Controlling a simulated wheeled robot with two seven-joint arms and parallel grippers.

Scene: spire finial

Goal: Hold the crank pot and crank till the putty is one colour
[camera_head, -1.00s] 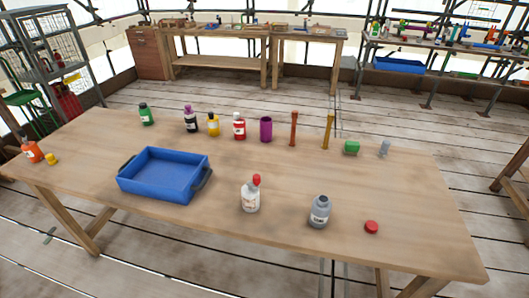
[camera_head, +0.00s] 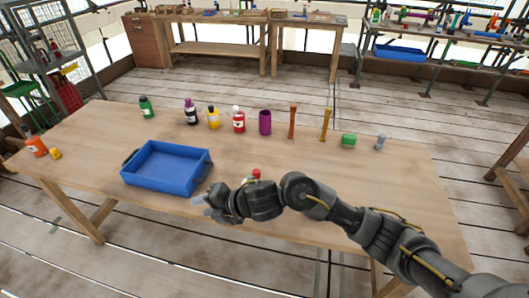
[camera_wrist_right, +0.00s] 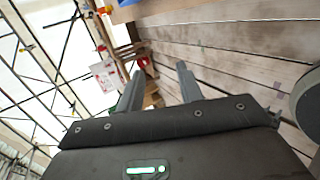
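I cannot name the crank pot for certain. A small red knob (camera_head: 256,173), which topped a white pot in the earlier head view, shows just above my right arm; the arm hides the pot's body. My right gripper (camera_head: 204,205) is over the table's front part, left of that knob and by the blue tray's right end. In the right wrist view its two fingers (camera_wrist_right: 160,68) stand apart with nothing between them. My left gripper is not in view. No putty shows.
A blue tray (camera_head: 140,183) stands left of centre. An orange bottle (camera_head: 36,147) is far left. The table's middle (camera_head: 240,153) is clear.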

